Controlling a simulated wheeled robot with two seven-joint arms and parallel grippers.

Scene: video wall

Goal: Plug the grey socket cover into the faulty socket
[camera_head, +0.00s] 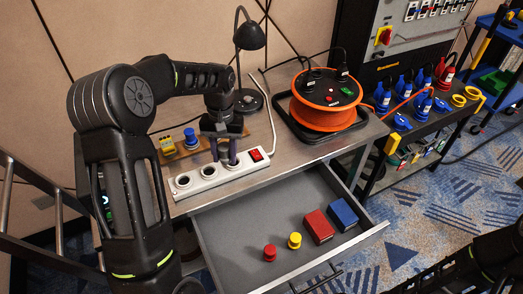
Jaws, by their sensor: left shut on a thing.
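A white power strip (195,183) lies along the front of the desk, with several round sockets and a red switch (256,154) at its right end. My left gripper (224,162) points down at the strip, over the socket closest to the switch. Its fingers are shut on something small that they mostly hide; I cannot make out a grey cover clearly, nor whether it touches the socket. Two sockets to the left, the end socket (182,181) and the middle socket (208,171), are visible. Nothing visible marks a socket as faulty. My right arm shows at the lower right; its gripper is out of view.
A wooden board (208,141) with a yellow piece (168,146) and a blue piece (191,138) lies behind the strip. A black lamp (249,100) and an orange cable reel (326,100) stand behind. The open drawer (232,228) below holds knobs and boxes.

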